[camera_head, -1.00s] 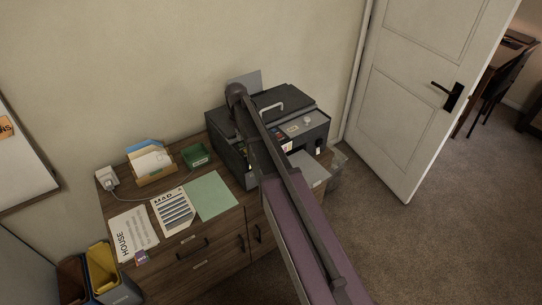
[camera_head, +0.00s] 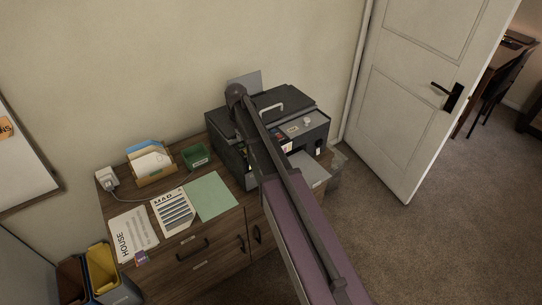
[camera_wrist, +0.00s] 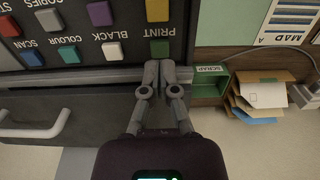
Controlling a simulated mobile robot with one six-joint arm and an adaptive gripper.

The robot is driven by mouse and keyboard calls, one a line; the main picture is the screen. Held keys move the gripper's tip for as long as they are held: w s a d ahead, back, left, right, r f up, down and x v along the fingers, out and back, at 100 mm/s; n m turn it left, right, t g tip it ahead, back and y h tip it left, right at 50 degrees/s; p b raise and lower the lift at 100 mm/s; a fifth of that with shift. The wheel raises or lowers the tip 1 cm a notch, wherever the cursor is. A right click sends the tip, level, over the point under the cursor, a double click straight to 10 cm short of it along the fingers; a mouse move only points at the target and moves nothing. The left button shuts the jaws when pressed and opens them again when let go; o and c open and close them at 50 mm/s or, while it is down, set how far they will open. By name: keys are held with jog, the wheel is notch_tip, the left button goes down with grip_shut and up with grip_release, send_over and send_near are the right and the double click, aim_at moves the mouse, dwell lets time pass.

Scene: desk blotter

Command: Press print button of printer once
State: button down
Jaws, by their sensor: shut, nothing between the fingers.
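The dark grey printer (camera_head: 290,97) stands at the right end of the wooden cabinet. In the wrist view its dark button panel (camera_wrist: 134,35) fills the upper left. The green print button (camera_wrist: 159,48) sits under the label PRINT at the panel's right end. My gripper (camera_wrist: 160,66) is shut and empty, its fingertips together right at the lower edge of the green button in the picture. I cannot tell whether they touch it. In the head view my arm crosses in front of the printer and hides the gripper.
A pale handle (camera_wrist: 38,124) is at left. A green scrap tray (camera_wrist: 208,88) and a wooden letter holder (camera_wrist: 258,100) stand right of the panel. Papers (camera_head: 172,211) lie on the cabinet. The door (camera_head: 424,90) stands open.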

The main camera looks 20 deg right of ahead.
jog(key=shift+f+b, duration=1.45)
jog(key=shift+b, duration=0.05)
dwell(0.8)
jog(key=shift+r, duration=0.15)
notch_tip(320, 180, up, 7)
jog(key=p, duration=0.7)
dwell(0.4)
dwell(0.6)
jog(key=s+m, duration=0.3)
jog(key=s, duration=2.3)
jog(key=shift+s, duration=0.25)
